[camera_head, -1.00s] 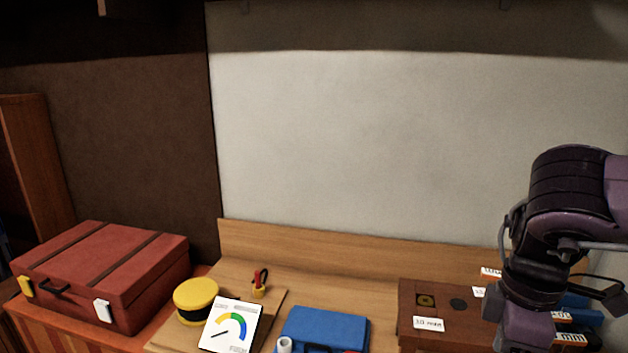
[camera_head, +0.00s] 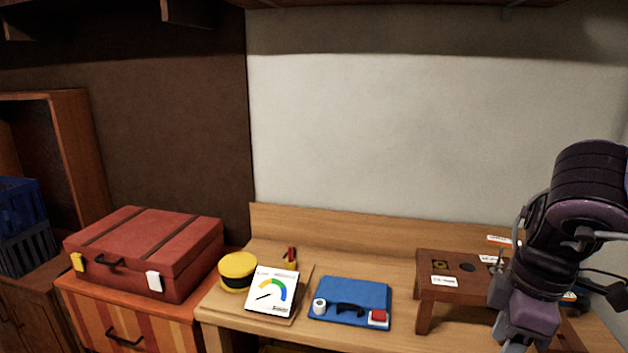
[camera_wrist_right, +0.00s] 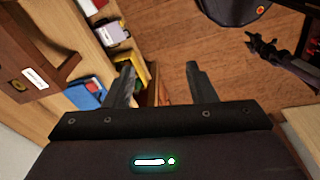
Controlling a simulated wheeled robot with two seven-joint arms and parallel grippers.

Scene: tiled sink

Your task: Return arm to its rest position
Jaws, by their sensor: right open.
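My right gripper (camera_wrist_right: 160,82) is open and empty in the right wrist view, its two fingers apart above the wooden floor beside the desk. In the head view my right arm (camera_head: 575,200) comes in from the right edge, with the gripper hanging down at the bottom, in front of the brown stand; its fingertips are cut off. My left gripper is out of the head view. A dark jointed part that looks like my left arm's end (camera_wrist_right: 275,52) shows at the upper right of the right wrist view, too small to read its fingers.
A wooden desk (camera_head: 405,340) holds a brown stand (camera_head: 432,265), a blue case (camera_head: 350,291), a gauge card (camera_head: 272,292) and a yellow round tin (camera_head: 238,270). A red suitcase (camera_head: 150,250) sits on a striped cabinet at left. Open floor (camera_wrist_right: 215,45) lies below the gripper.

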